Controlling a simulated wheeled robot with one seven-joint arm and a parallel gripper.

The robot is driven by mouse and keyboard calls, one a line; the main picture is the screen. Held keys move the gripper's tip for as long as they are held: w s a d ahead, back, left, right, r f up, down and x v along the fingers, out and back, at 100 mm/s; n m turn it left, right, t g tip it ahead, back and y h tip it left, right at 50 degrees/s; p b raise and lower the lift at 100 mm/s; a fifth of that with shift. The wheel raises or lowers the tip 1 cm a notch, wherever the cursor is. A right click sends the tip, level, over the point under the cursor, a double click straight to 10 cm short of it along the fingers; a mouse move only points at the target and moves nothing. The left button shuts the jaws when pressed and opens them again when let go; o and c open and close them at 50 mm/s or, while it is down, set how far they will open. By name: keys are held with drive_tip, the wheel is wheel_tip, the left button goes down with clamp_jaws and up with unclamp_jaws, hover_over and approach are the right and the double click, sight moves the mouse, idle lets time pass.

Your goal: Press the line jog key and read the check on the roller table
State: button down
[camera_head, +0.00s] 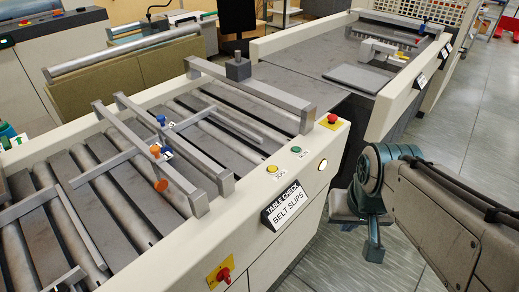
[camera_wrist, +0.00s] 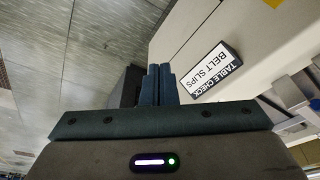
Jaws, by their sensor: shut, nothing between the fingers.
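The roller table (camera_head: 225,240) fills the left and middle of the head view. On its pale side rail sit a yellow key (camera_head: 272,168) labelled JOG and a green key (camera_head: 296,149) whose label is too small to read surely. A black-and-white sign on the side (camera_head: 287,206) reads "TABLE CHECK" and "BELT SLIPS"; it also shows in the wrist view (camera_wrist: 218,69). My gripper (camera_head: 373,252) is to the right of the rail, apart from the keys. Its fingers (camera_wrist: 160,82) are shut and empty in the wrist view.
A red rotary switch (camera_head: 223,274) is lower on the side. Another machine (camera_head: 350,65) stands behind. Grey floor (camera_head: 480,125) is open at right.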

drive_tip(key=shift+d, duration=0.15)
drive_tip(key=w+a+r+n+t+h+p, duration=0.1)
drive_tip(key=w+a+r+n+h+p, duration=0.1)
drive_tip(key=w+n+p, duration=0.4)
drive_tip(key=w+a+r+n+h+p, duration=0.1)
drive_tip(key=w+a+r+n+h, duration=0.15)
drive_tip(key=w+n, duration=0.45)
drive_tip(key=w+a+f+n+t+p, duration=0.2)
drive_tip(key=w+a+n+t+p, duration=0.2)
drive_tip(key=w+a+n, duration=0.3)
drive_tip(key=w+a, duration=0.4)
drive_tip(key=a, duration=0.1)
drive_tip(key=shift+w+f+n, duration=0.2)
drive_tip(key=shift+f+n, duration=0.1)
drive_tip(key=shift+n, duration=0.1)
drive_tip(key=shift+f+h, duration=0.1)
drive_tip(key=shift+h, duration=0.15)
